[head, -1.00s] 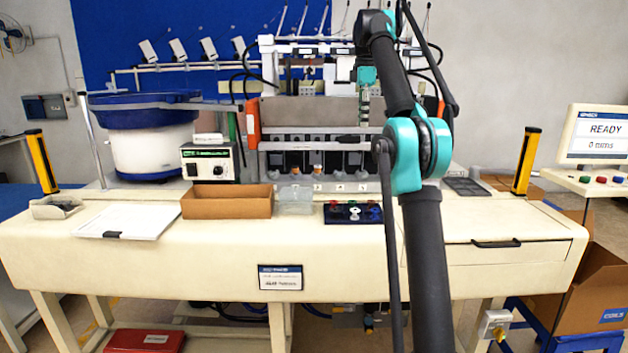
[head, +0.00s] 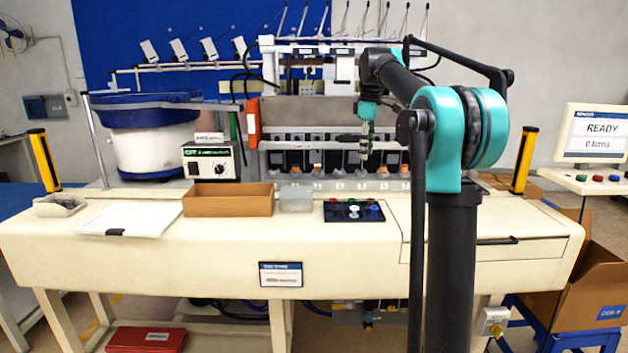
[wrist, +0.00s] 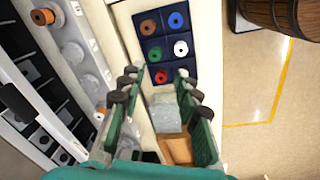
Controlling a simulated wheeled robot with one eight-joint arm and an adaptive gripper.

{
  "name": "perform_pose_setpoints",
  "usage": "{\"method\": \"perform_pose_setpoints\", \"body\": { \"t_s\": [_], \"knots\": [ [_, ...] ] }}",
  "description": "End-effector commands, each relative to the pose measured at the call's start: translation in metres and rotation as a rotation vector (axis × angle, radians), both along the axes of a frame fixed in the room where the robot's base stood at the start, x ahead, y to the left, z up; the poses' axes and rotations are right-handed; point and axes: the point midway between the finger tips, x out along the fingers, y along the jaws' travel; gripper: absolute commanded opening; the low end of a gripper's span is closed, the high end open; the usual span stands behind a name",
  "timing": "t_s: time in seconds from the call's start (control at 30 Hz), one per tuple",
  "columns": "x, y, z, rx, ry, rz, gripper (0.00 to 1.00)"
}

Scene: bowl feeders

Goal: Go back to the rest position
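My gripper (head: 366,150) hangs in front of the machine's row of dark slots, above the bench top. In the wrist view its two green fingers with dark pads (wrist: 157,78) are spread apart. Nothing is held between them. Seen through the gap, lower down on the bench, are a clear box (wrist: 166,112) and the brown tray (wrist: 177,150). My folded arm takes up the right of the head view and hides part of the machine.
A dark blue tray (head: 331,213) holds several coloured spools. The brown tray (head: 228,204) and clear box (head: 296,199) stand left of it. Orange spools (head: 404,169) sit along the machine front. A white bowl feeder (head: 150,148) is at left, a yellow post (head: 524,160) at right.

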Motion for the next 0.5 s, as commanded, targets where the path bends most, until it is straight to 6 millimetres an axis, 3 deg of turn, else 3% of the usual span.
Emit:
{"method": "perform_pose_setpoints", "body": {
  "t_s": [0.27,0.5],
  "knots": [
    [-0.079,-0.011,-0.113,0.056,-0.082,-0.355,0.33],
    [-0.182,-0.018,-0.222,0.126,-0.148,-0.659,0.33]
  ]
}}
